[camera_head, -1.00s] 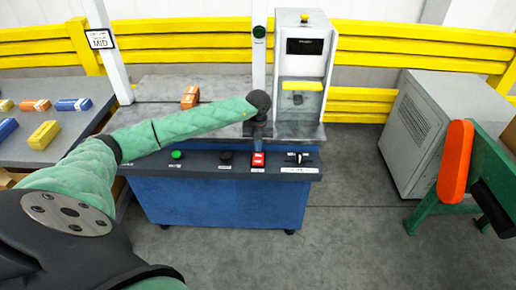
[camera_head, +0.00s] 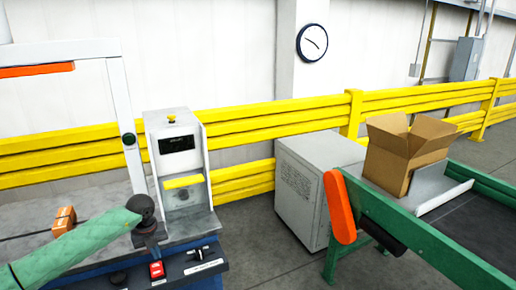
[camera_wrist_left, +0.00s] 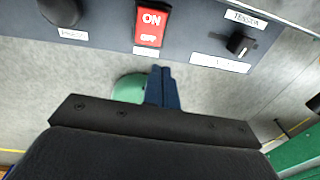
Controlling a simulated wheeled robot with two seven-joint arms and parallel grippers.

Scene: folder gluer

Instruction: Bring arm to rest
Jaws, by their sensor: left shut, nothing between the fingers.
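My left arm (camera_head: 75,250) comes in from the left in the head view, in a green sleeve. Its left gripper (camera_head: 154,250) points down over the front control panel of the blue machine. In the left wrist view the gripper's dark blue fingers (camera_wrist_left: 163,85) are closed together, with nothing between them. They lie just below the red ON/OFF switch (camera_wrist_left: 150,25), which also shows in the head view (camera_head: 156,270). I cannot tell whether the fingertips touch the panel. My right gripper is not in view.
A black knob (camera_wrist_left: 62,10) and a tension knob (camera_wrist_left: 239,43) flank the switch. An orange box (camera_head: 64,221) lies on the machine bed. To the right stand a grey cabinet (camera_head: 296,195), a green conveyor (camera_head: 440,255) and an open cardboard box (camera_head: 405,155). Yellow rails run behind.

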